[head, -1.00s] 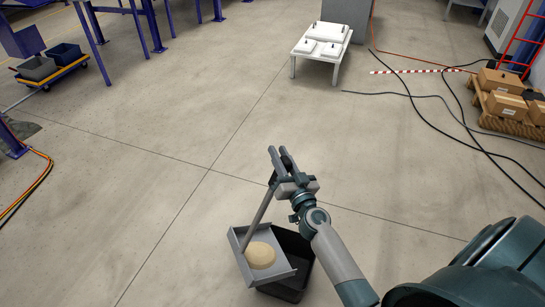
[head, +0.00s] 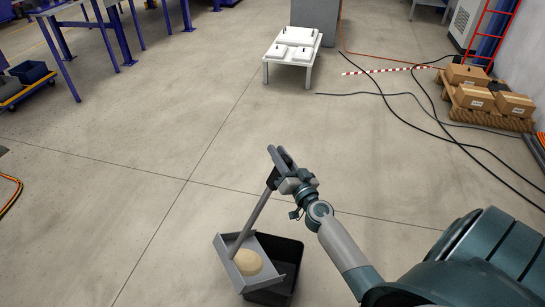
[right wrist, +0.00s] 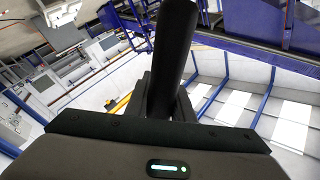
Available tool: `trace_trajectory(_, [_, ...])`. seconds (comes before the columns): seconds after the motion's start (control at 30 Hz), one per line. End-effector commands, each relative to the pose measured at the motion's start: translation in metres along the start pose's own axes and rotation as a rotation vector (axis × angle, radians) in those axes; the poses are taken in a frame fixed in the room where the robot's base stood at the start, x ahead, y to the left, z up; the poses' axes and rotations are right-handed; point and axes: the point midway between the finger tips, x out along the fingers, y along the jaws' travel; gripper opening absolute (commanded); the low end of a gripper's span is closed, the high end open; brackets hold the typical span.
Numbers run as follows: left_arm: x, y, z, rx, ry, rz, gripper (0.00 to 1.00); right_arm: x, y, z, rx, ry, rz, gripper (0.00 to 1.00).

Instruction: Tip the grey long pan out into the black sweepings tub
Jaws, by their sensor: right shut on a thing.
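The grey long pan (head: 241,284) hangs over the left part of the black sweepings tub (head: 287,249), which stands on the floor. A round tan heap (head: 248,262) lies in the pan. The pan looks tilted, but the exact angle is hard to tell. Its long handle (head: 254,212) rises to my right gripper (head: 277,160), which is shut on it. In the right wrist view the dark handle grip (right wrist: 172,50) stands up from the jaws. The pan hides much of the tub's left side; the visible inside looks dark. My left gripper is out of view.
A white low table (head: 292,56) with lidded white boxes stands at the back. Cardboard boxes (head: 468,97) sit on a pallet at right, with dark cables (head: 437,120) on the floor nearby. The floor around the tub is clear.

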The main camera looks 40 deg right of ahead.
Motion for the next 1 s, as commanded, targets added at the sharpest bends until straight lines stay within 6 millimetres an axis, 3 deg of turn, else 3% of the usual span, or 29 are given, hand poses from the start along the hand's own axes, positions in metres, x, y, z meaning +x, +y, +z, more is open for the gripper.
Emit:
trace_trajectory(0.4, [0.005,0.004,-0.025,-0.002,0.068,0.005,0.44,0.002,0.033,-0.011,0.053,0.002,0.007,0.0])
trace_trajectory(1.0, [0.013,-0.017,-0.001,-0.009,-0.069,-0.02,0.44,0.004,0.079,-0.025,0.134,0.002,0.019,0.0])
